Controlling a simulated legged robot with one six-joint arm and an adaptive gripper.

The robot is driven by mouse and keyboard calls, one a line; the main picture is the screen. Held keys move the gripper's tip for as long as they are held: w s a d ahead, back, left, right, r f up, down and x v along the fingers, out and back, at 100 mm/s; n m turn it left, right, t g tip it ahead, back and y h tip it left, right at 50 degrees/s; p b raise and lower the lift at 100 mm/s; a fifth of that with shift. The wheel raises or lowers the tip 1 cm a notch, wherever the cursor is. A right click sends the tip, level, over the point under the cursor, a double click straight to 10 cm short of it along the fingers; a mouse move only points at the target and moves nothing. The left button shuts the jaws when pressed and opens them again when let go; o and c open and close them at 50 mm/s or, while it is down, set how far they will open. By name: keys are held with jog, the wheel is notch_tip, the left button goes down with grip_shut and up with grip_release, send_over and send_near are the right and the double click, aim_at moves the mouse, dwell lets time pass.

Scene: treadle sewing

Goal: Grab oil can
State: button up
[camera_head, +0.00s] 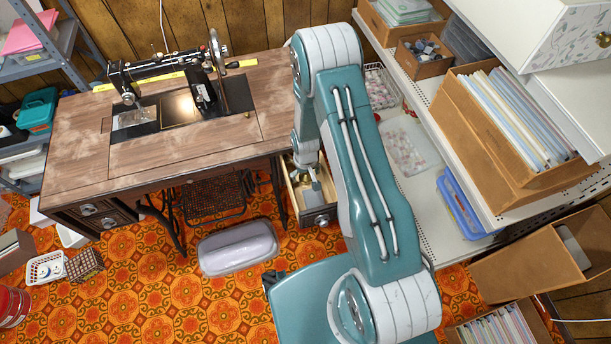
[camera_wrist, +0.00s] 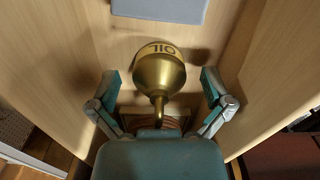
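The oil can (camera_wrist: 158,70) is brass-coloured with a round body, a narrow spout and the letters OIL on a band. In the wrist view it sits inside a light wooden drawer (camera_wrist: 70,30), its spout pointing toward my gripper's palm. My gripper (camera_wrist: 162,88) is open, with one finger on each side of the can and a visible gap on both sides. In the head view my gripper (camera_head: 307,168) is down at the open drawer (camera_head: 320,217) under the right end of the sewing table.
A grey-blue object (camera_wrist: 160,9) lies beyond the can in the drawer. A brown ribbed object (camera_wrist: 150,122) is partly hidden beneath the spout. The drawer walls stand close on both sides. The sewing table (camera_head: 75,150) is to the left and the white shelves (camera_head: 415,85) to the right.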

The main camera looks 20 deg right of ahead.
jog(key=c, duration=1.1)
jog(key=shift+r, duration=0.1)
jog(key=shift+c, duration=0.2)
